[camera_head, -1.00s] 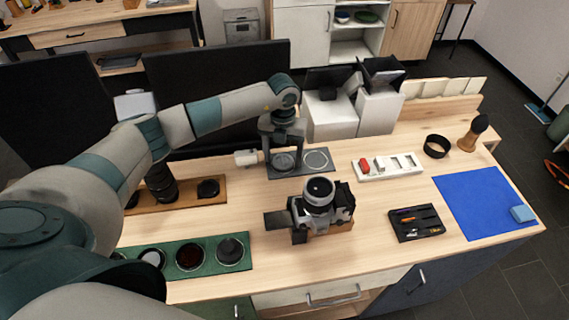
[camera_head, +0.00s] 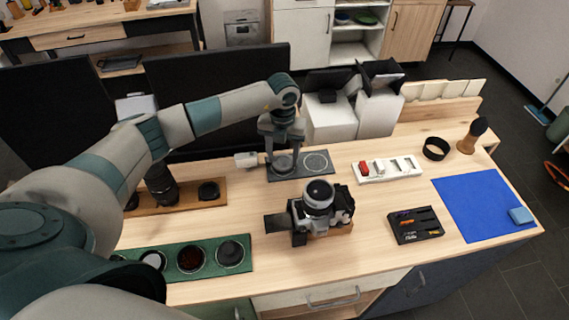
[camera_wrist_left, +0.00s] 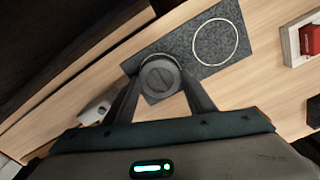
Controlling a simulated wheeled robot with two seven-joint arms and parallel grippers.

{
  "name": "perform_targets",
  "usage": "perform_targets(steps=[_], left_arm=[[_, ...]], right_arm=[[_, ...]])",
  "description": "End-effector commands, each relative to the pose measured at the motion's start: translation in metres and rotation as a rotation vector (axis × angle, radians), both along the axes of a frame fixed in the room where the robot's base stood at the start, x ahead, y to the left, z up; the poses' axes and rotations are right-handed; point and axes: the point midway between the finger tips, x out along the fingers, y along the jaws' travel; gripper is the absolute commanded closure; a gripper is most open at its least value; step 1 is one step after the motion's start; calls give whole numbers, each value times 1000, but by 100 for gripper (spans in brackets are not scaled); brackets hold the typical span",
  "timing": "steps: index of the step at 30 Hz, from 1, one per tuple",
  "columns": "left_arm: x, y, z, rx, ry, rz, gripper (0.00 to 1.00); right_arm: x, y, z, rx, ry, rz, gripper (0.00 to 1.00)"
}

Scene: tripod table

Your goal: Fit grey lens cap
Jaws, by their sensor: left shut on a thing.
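The grey lens cap (camera_wrist_left: 160,76) is a round dark-grey disc between the fingertips of my left gripper (camera_wrist_left: 158,82) in the left wrist view. The gripper is shut on it. In the head view my left gripper (camera_head: 282,163) points down at the left half of the dark grey mat (camera_head: 300,172). I cannot tell whether the cap touches the mat. The camera (camera_head: 325,208) stands in the middle of the table with its lens (camera_head: 319,194) pointing up. My right gripper is out of view.
A white outlined circle (camera_head: 316,161) on the mat is empty. Around the camera are a green lens tray (camera_head: 210,268), a brown tray (camera_head: 220,196), a white tray (camera_head: 390,176), a black tool tray (camera_head: 417,238) and a blue mat (camera_head: 485,205). A small white object (camera_head: 246,159) lies beside the gripper.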

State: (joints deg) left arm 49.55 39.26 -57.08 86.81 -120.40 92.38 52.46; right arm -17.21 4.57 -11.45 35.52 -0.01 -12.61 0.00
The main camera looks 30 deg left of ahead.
Motion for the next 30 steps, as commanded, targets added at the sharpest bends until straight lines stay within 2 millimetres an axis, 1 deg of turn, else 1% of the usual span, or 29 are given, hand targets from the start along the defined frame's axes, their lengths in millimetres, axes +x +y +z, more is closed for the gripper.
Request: perform_targets(steps=[1,18,23,30], left_arm=[[0,0,6,0,-1,0,75],[0,0,43,-1,-1,-1,75],[0,0,48,0,0,-1,75],[0,0,48,0,0,-1,75]], right_arm=[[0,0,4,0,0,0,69],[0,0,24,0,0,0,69],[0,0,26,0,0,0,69],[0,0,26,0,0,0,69]])
